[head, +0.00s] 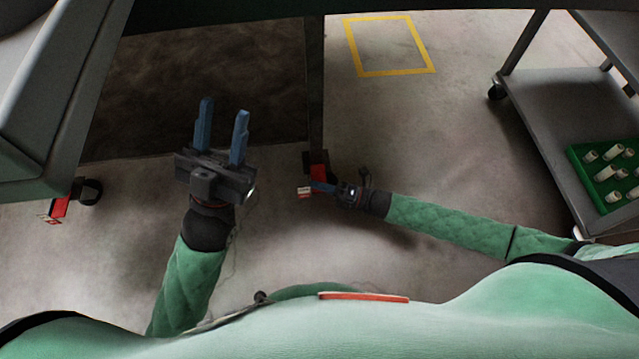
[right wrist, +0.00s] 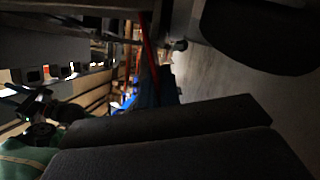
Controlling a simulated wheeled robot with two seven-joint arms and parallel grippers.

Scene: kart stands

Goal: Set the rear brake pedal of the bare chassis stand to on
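A red pedal (head: 319,171) sits at the foot of a dark upright post in the middle of the head view; a red-and-white tab (head: 304,192) shows just below it. A second red pedal (head: 60,207) is by a dark caster at the far left. My left gripper (head: 222,127) is open and empty, its fingers apart.
A grey cart (head: 545,105) stands at the right, with a green tray (head: 575,160) of pale pegs on it. A grey stand body (head: 50,110) fills the upper left. A yellow floor square (head: 400,73) marks free floor beyond the post.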

